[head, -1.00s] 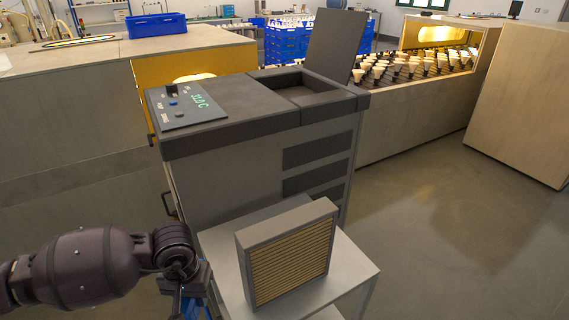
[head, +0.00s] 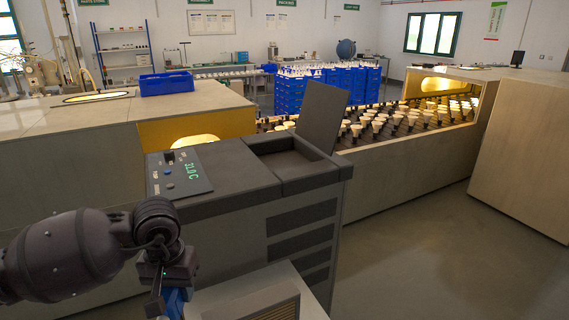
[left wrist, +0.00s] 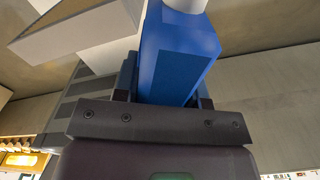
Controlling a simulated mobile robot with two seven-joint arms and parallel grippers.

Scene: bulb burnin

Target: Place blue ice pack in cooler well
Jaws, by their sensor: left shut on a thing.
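My left gripper (head: 170,290) is at the lower left of the head view, in front of the cooler, shut on the blue ice pack (head: 173,305). Only a little of the pack shows there. In the left wrist view the blue ice pack (left wrist: 182,62) is a long blue block with a white end, held between the fingers. The grey cooler (head: 250,220) stands in the middle of the head view. Its lid (head: 324,114) is raised, and the cooler well (head: 292,164) is an open, dark recess at its top right. The pack is outside the well, lower and to the left.
A control panel (head: 178,173) with a green display is on the cooler's top left. A low stand (head: 240,290) with a slatted filter box (head: 278,311) is in front of the cooler. A conveyor (head: 390,140) with several bulbs runs behind. Open floor lies at right.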

